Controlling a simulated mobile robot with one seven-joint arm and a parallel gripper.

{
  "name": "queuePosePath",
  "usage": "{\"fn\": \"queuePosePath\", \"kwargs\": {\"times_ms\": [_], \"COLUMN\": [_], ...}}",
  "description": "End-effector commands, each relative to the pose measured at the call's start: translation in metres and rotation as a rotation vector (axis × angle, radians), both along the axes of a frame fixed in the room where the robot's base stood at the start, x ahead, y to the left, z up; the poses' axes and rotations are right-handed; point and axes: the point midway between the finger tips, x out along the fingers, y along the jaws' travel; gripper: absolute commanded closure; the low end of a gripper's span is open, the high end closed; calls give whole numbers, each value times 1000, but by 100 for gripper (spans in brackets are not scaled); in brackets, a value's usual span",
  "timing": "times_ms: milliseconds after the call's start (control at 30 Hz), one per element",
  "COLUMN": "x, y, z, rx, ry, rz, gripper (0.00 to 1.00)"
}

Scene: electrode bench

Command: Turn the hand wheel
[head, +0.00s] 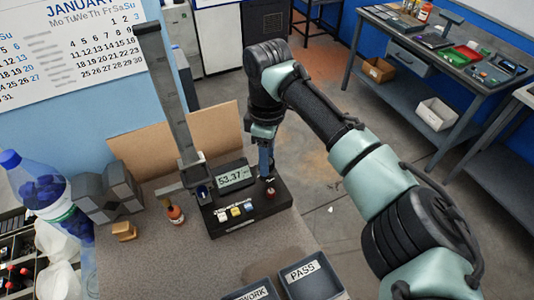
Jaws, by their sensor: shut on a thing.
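A dark height gauge (231,212) stands on the bench, with a tall upright column (172,90) and a lit display (235,178) that seems to read 53.37. The hand wheel (271,193) shows as a small dark reddish knob on the right of its base. My gripper (267,175) reaches down onto it from above, shut on it; the fingers are small and partly dark, so the exact contact is hard to see.
Two dark bins marked PASS (303,271) and apparently REWORK (250,290) sit at the front. Grey blocks (106,192), a small wooden block (124,231) and a blue-capped bottle (35,184) are at the left. A brown board (180,137) stands behind. The front-left bench is clear.

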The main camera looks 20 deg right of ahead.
Motion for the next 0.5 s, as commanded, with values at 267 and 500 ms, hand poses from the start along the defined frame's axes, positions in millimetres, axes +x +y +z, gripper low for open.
{"fn": "queuePosePath", "kwargs": {"times_ms": [267, 500], "x": [-1, -1], "y": [2, 2], "z": [4, 4], "rx": [6, 5], "ry": [3, 4], "rz": [-226, -456], "gripper": [100, 100]}}
